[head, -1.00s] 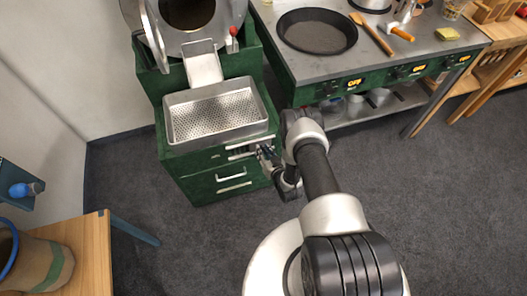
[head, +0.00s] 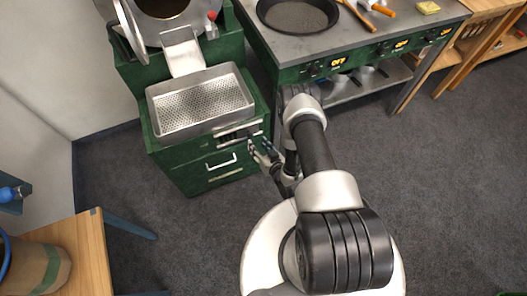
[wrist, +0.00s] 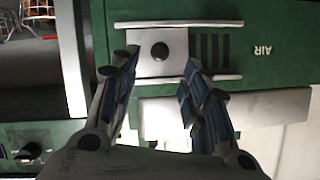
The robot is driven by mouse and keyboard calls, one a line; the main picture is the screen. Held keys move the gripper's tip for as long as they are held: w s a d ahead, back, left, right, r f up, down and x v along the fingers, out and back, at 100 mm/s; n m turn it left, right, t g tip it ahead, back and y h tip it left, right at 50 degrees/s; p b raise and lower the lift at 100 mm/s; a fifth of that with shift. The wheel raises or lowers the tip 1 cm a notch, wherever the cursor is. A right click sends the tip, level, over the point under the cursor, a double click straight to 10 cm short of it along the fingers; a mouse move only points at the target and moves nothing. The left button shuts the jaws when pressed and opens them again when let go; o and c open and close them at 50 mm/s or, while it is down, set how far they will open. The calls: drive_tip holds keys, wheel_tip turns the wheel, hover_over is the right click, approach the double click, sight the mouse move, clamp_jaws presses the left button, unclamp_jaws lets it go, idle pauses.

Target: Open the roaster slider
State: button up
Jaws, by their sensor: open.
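The roaster is a green cabinet (head: 165,158) with a metal drum and a perforated tray. Its slider, a pale metal plate with a dark round knob (wrist: 160,51), sits between two rails in the wrist view. Dark slots (wrist: 212,48) show uncovered to the right of the plate, beside the word AIR. My gripper (wrist: 158,72) is open, its fingers on either side of the plate's lower part in the picture, below the knob. Whether they touch the plate I cannot tell. In the head view my gripper (head: 262,158) is at the cabinet's front right, by the slider panel.
The perforated tray (head: 242,84) juts out above the slider panel. A drawer with a handle (head: 221,163) is below it. A stove table (head: 290,48) with a pan stands to the right. A wooden table (head: 92,262) is at the lower left. The dark floor between is clear.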

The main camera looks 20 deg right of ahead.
drive_tip(key=v, duration=0.5)
idle(0.4)
drive_tip(key=w+d+r+n+g, duration=0.1)
drive_tip(key=w+d+r+n, duration=0.15)
drive_tip(key=w+r, duration=0.6)
wheel_tip(320, 180, up, 24)
drive_tip(key=w+g+h, duration=0.2)
drive_tip(key=g, duration=0.2)
drive_tip(key=s+a+r+g, duration=0.1)
drive_tip(key=s+a+r, duration=0.2)
drive_tip(key=s+r, duration=0.7)
drive_tip(key=s+a+r+g, duration=0.25)
drive_tip(key=s+r, duration=0.45)
drive_tip(key=s, duration=0.4)
drive_tip(key=s+a+r, duration=0.1)
drive_tip(key=s+a, duration=0.1)
drive_tip(key=s, duration=0.8)
drive_tip(key=shift+a+y, duration=0.3)
drive_tip(key=shift+m+g, duration=0.25)
